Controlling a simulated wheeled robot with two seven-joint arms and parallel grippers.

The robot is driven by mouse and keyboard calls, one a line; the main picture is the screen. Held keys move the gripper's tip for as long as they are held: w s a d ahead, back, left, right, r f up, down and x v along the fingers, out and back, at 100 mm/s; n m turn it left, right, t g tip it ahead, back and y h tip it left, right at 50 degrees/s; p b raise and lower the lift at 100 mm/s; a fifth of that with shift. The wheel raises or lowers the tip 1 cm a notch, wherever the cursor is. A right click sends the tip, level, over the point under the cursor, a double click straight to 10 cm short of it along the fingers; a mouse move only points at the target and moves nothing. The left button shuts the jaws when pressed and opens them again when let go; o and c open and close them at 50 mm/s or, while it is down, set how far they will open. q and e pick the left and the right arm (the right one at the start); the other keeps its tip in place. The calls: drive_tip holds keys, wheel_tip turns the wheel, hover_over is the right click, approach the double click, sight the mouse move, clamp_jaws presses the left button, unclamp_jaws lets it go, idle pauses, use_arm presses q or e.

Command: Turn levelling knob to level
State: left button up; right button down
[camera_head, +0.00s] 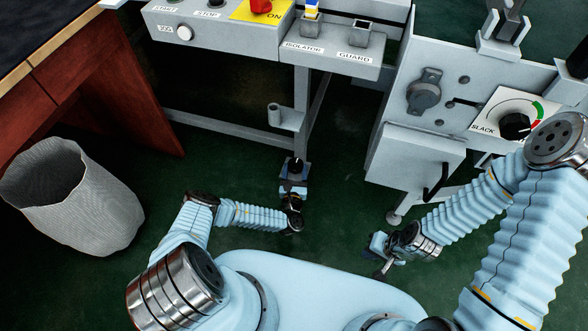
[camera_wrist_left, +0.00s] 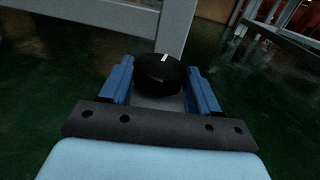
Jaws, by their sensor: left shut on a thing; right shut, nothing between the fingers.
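The black levelling knob (camera_wrist_left: 158,72) is round, with a white mark on its top that points toward the far side in the left wrist view. In the head view the knob (camera_head: 295,165) is small and low at the foot of the conveyor frame's leg. My left gripper (camera_head: 294,172) is shut on the knob, one blue finger on each side of it. My right gripper (camera_head: 378,255) is shut and empty above the floor at the right, apart from the knob.
The conveyor frame leg (camera_head: 301,105) rises right behind the knob. A control panel (camera_head: 210,22) and ISOLATOR/GUARD box (camera_head: 335,58) are above. A grey machine (camera_head: 415,155) with a SLACK dial (camera_head: 515,118) stands at right. A bin (camera_head: 75,200) stands at left.

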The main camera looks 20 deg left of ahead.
use_arm(q)
drive_tip(key=shift+y, duration=0.3)
use_arm(e)
drive_tip(key=shift+r, duration=0.1)
use_arm(q)
drive_tip(key=o, duration=1.1)
drive_tip(key=shift+c, duration=0.2)
